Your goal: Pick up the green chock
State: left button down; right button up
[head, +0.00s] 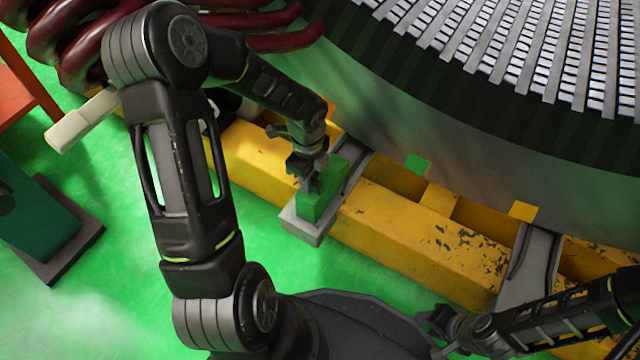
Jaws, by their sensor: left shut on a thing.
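The green chock (333,184) is a block at the grey bracket on the yellow beam, beside the large round stator. My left gripper (312,186) reaches down from above and is shut on the green chock, covering part of its left side. I cannot tell whether the chock rests on the bracket or is slightly above it. My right gripper (438,322) is low in the picture, far from the chock, over the floor near the beam. Its fingers are small and dark, so their opening is unclear.
The grey bracket (301,229) sticks out from the yellow beam (405,236). The stator (450,150) fills the upper right. A smaller green block (416,164) and a yellow block (522,211) sit along its edge. Dark red coils (70,40) are at upper left.

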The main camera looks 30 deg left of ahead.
pick_arm(q)
jog(key=shift+r, duration=0.1)
pick_arm(e)
jog(key=shift+r, duration=0.1)
dwell(0.4)
